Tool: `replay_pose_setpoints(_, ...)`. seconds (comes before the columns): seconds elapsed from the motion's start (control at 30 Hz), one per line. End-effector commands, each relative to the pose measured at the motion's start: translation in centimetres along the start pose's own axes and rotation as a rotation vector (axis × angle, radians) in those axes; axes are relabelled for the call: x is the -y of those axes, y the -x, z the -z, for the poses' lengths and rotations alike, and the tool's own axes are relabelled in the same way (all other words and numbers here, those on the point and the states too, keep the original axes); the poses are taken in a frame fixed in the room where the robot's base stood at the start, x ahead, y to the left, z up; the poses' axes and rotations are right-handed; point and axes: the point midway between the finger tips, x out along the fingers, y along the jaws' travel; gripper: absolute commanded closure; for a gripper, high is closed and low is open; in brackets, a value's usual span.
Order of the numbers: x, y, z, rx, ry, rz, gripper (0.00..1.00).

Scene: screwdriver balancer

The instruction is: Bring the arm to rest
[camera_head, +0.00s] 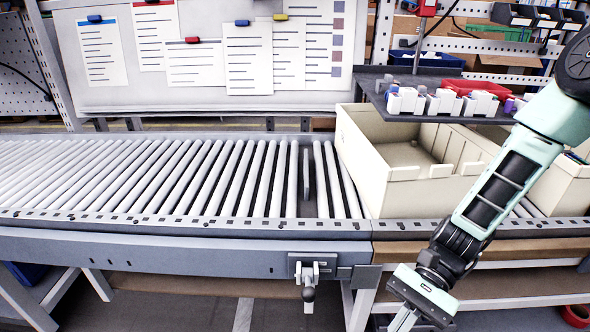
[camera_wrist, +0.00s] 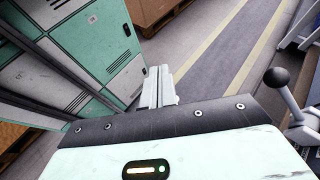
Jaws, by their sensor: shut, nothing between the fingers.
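My gripper (camera_head: 404,319) hangs at the lower right in the head view, in front of the conveyor's front edge and pointing down. In the wrist view its two pale fingers (camera_wrist: 158,88) are together with nothing between them. The arm comes in from the right edge of the head view and bends down past the beige bin. The fingertips are near the bottom edge of the head view. No held thing shows in either view.
A roller conveyor (camera_head: 190,217) runs across the head view. A beige divided bin (camera_head: 400,198) stands on it, left of my arm. A lever with a dark knob (camera_head: 308,292) hangs from the front rail. A dark shelf (camera_head: 368,82) holds small bottles and boxes behind.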

Motion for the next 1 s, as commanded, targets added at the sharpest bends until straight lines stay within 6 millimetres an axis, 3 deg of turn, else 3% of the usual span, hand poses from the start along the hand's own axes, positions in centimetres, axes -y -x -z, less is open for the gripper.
replay_pose_setpoints(0.03,0.0,0.2,-1.6,-0.068,0.075,-0.066,1.00)
replay_pose_setpoints(0.6,-0.8,2.1,-14.8,-0.705,0.980,-0.689,1.00)
replay_pose_setpoints(0.8,-1.0,2.4,-18.1,-0.836,1.206,-0.802,1.00)
replay_pose_setpoints(1.0,-1.0,2.5,-18.9,-0.876,1.276,-0.833,1.00)
